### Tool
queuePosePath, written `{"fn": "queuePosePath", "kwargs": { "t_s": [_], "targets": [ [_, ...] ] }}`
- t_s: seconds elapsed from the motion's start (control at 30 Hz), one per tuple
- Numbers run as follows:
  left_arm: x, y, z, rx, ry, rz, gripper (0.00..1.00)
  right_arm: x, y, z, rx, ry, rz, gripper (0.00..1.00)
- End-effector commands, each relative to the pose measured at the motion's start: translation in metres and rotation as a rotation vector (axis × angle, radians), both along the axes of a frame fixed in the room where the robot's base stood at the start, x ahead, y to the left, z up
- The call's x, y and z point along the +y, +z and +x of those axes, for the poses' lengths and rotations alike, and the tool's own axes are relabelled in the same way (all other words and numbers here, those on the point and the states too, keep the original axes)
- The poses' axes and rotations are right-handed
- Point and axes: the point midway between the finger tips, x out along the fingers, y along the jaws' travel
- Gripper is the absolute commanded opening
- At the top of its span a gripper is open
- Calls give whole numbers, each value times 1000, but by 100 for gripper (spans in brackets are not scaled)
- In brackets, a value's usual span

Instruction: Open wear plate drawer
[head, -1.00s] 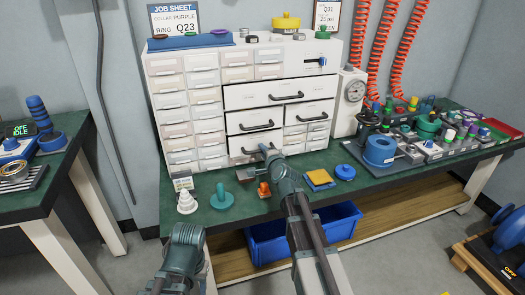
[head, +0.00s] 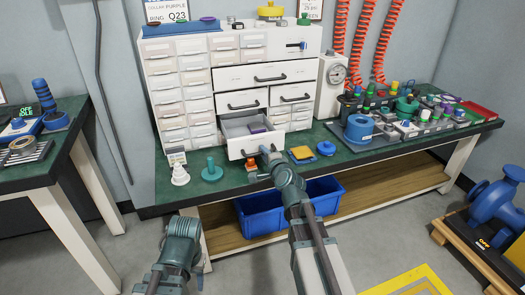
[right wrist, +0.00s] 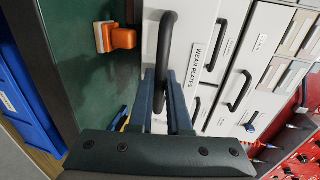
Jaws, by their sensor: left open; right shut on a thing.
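The wear plate drawer (head: 250,145), low in the white cabinet, is pulled out, and its grey inside shows with a small purple thing at the back right. Its white front carries a "WEAR PLATES" label (right wrist: 202,62) and a dark bar handle (right wrist: 168,50). My right gripper (head: 266,153) is at that handle. In the right wrist view, its blue-grey fingers (right wrist: 163,88) are shut on the handle. My left gripper (head: 183,230) is low at the left, away from the cabinet and empty; its fingers are hard to make out.
On the green bench top, a white cone (head: 180,174), a teal knobbed part (head: 212,171) and an orange part (head: 252,163) stand near the drawer. A yellow-topped block (head: 301,154) and a blue disc (head: 326,148) lie to the right. A blue bin (head: 262,221) is below.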

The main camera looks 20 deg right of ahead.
Motion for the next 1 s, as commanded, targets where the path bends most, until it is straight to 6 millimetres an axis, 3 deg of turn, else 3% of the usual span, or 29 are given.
{"fn": "queuePosePath", "kwargs": {
  "t_s": [0.3, 0.33, 0.4, 0.77, 1.0],
  "targets": [
    [0, 0, 0, 0, 0, 0, 50, 0, 0, 0, 0, 0, 0, 0],
    [0, 0, 0, 0, 0, 0, 50, 0, 0, 0, 0, -1, 0, 21],
    [0, 0, 0, 0, 0, 0, 50, 0, 0, 0, 0, -1, 0, 28],
    [0, 1, 0, 0, 0, 0, 50, 0, 1, -2, -1, 0, 0, 28],
    [0, 6, 0, 0, 1, 1, 50, 4, 6, -19, -1, 1, 0, 28]
  ]
}}
